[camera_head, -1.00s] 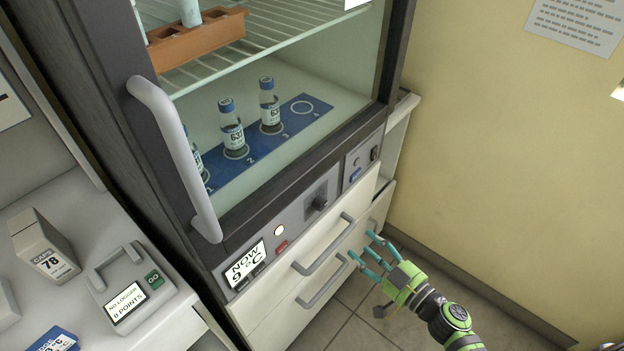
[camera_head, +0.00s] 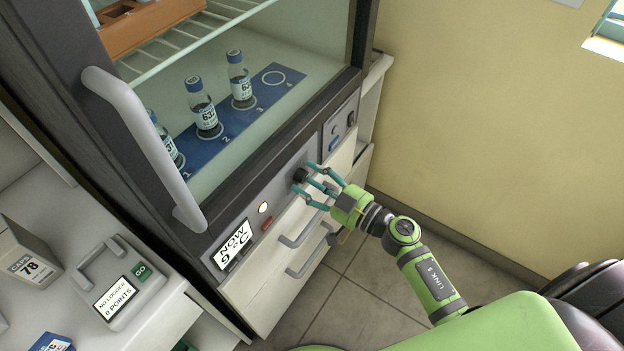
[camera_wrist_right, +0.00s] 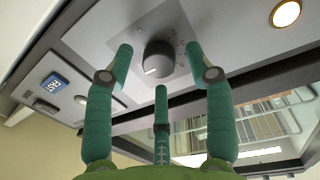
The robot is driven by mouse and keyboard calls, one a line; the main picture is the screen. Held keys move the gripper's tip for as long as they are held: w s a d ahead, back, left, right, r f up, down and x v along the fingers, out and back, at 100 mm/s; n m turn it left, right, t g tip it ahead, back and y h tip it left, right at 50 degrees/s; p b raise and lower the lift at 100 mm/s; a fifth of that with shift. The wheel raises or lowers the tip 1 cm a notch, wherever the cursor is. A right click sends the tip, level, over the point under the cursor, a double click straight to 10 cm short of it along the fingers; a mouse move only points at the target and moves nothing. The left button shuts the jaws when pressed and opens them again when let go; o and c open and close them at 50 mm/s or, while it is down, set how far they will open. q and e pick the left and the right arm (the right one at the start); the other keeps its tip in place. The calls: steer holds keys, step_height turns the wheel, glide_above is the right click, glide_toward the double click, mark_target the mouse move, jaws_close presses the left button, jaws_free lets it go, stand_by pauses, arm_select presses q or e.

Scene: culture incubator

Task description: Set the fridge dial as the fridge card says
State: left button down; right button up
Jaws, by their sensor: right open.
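The fridge dial (camera_head: 300,175) is a dark round knob on the grey panel under the glass door; it shows larger in the right wrist view (camera_wrist_right: 158,60), with a white pointer line and small marks around it. My right gripper (camera_head: 314,180) is open at the dial, and its teal fingers (camera_wrist_right: 160,75) spread on either side of the knob without visibly closing on it. The panel display (camera_head: 233,245) reads "NOW 9 °C", the digit being slightly unclear. A blue-topped card (camera_head: 52,343) at the bottom left is cut off and unreadable. My left gripper is out of view.
Blue-capped bottles (camera_head: 202,108) stand on a blue numbered mat behind the glass. The door handle (camera_head: 145,150) juts out at the left. Drawer handles (camera_head: 303,228) lie below the panel. A logger (camera_head: 118,285) and a box labelled 78 (camera_head: 25,262) sit on the left counter.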

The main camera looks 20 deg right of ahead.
jaws_close()
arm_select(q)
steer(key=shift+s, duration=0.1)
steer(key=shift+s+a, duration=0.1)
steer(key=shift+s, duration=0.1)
